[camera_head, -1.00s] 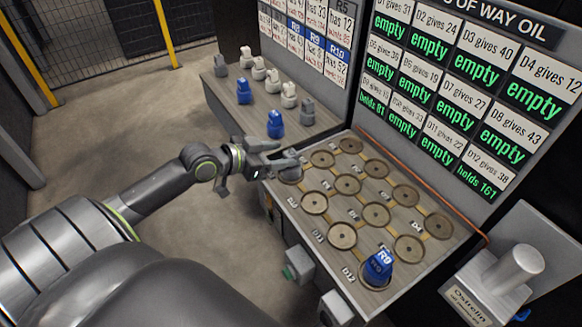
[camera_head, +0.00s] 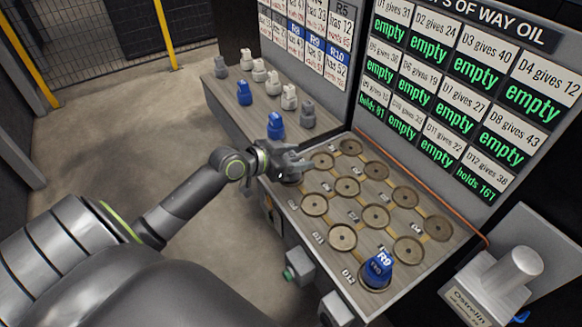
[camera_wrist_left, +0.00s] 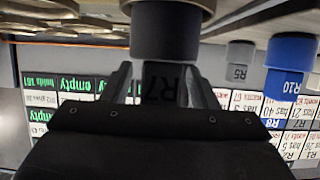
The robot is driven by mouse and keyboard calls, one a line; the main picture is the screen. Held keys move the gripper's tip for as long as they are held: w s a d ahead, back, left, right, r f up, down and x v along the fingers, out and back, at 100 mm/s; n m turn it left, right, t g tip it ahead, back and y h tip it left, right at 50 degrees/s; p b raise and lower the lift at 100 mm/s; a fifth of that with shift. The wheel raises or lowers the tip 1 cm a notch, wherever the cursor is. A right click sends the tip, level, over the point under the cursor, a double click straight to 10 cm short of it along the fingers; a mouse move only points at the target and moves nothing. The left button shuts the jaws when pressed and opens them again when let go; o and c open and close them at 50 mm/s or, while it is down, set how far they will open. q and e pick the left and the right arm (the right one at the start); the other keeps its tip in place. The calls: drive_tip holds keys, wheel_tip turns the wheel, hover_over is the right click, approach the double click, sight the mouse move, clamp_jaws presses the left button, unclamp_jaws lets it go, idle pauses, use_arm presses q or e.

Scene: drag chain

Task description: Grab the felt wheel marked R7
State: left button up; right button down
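The grey felt wheel marked R7 (camera_wrist_left: 165,35) fills the top middle of the left wrist view, which is upside down. Its marked narrow part sits between the fingers of my left gripper (camera_wrist_left: 162,85), and a small gap seems to show beside it. In the head view the wheel (camera_head: 291,181) stands in the rear left seat of the seat board, mostly hidden by my left gripper (camera_head: 289,162). The gripper is around it, with fingers apart. My right gripper is not in view.
A blue wheel R9 (camera_head: 377,270) stands in the front seat D12. Blue wheels (camera_head: 275,126) and several grey and white ones (camera_head: 307,114) stand on the shelf (camera_head: 240,112) behind my gripper. The other seats on the board (camera_head: 325,190) are empty. Sign panels (camera_head: 450,90) rise behind.

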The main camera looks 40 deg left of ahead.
use_arm(q)
drive_tip(key=c, duration=1.1)
